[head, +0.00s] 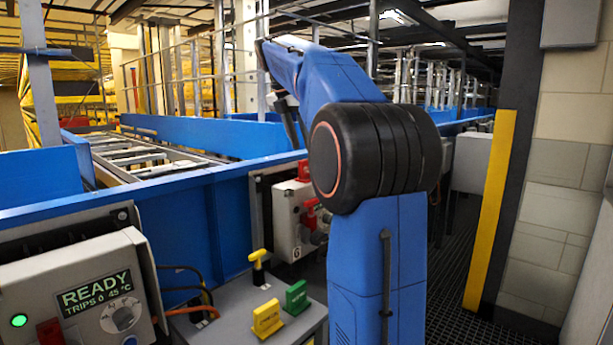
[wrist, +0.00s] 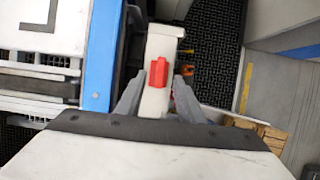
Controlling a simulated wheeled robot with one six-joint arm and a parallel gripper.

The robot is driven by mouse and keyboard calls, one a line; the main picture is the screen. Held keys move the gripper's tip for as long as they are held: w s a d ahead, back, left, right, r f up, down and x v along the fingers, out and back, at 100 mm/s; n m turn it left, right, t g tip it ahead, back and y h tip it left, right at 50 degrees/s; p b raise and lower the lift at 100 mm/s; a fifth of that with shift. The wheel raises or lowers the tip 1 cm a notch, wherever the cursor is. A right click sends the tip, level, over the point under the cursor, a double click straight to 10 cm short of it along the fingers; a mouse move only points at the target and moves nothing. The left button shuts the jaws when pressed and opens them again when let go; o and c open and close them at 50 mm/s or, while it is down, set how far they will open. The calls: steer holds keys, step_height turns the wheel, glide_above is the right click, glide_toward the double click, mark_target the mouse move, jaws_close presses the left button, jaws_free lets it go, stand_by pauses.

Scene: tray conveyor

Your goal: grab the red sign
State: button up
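The red sign (head: 304,171) stands on top of a pale control box (head: 286,207) on the side of the conveyor. In the wrist view the red sign (wrist: 157,77) sits on the narrow pale top of the box (wrist: 163,45). My gripper (wrist: 159,82) is open, with its grey fingers apart on either side of the box top and the sign between them in the picture. I see gaps beside the sign; the remaining depth is hard to judge. In the head view my blue arm hides most of the gripper.
A grey stand (head: 235,315) holds a yellow sign (head: 267,318), a green sign (head: 297,297) and a yellow T-handle (head: 258,266). A red lever (head: 310,213) is on the box's side. A control panel (head: 85,300) reads READY. The blue conveyor rail (wrist: 101,55) runs close beside the gripper.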

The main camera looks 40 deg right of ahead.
steer(key=shift+x, duration=3.6)
steer(key=shift+a, duration=0.15)
steer(key=shift+s, duration=0.1)
steer(key=shift+c, duration=0.3)
jaws_close()
